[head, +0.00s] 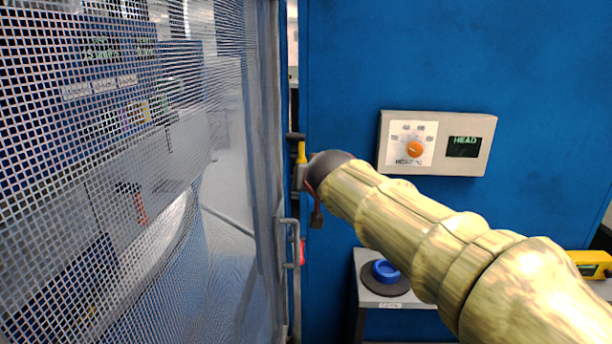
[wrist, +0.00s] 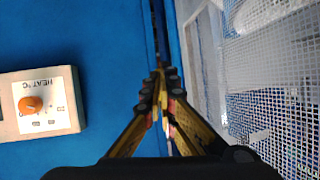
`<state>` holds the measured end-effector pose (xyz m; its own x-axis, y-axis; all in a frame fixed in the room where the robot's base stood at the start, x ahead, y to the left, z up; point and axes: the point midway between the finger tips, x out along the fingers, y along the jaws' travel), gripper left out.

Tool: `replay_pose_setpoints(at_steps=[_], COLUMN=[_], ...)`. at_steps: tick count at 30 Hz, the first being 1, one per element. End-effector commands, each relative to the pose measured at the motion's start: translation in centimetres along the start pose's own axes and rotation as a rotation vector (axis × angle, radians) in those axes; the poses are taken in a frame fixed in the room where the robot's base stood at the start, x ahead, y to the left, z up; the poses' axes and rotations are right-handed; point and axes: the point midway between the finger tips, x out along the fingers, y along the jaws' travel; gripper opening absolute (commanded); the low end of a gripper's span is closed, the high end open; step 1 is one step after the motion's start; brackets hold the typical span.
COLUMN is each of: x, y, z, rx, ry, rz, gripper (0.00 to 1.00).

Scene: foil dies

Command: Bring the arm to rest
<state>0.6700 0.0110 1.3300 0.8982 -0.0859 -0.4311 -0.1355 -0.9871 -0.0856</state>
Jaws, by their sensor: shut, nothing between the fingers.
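My arm (head: 440,240), pale yellow and streaked, reaches from the lower right of the head view to the edge of the mesh door. My gripper (wrist: 163,86) shows in the wrist view with its yellow and black fingers brought together and nothing between them. Its tips are in front of the narrow gap between the blue panel and the mesh door. In the head view the arm's dark end hides most of the gripper. I cannot tell whether the fingertips touch the door edge.
The mesh door (head: 120,200) fills the left, with a metal handle (head: 292,243). The blue panel (head: 340,60) stands behind my arm and carries a heat control box (head: 485,128) with an orange knob (head: 414,149). A small stand below holds a blue ring (head: 386,271) on a dark disc.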

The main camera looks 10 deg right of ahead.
Motion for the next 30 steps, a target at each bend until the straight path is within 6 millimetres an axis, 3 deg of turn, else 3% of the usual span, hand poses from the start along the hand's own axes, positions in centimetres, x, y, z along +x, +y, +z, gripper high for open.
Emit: replay_pose_setpoints(at_steps=[15, 19, 22, 26, 30], x=[-0.1, 0.1, -1.6, -6.1, -12.3], y=[0.4, 1.6, 2.8, 4.5, 6.1], z=[0.9, 6.2, 11.6, 18.5, 25.8], rx=[-0.061, -0.131, -0.180, -0.225, -0.245], ry=[-0.027, -0.157, -0.284, -0.441, -0.589], rz=[0.014, 0.039, 0.049, 0.042, 0.012], gripper=[0.00, 0.00, 0.00, 0.00, 0.00])
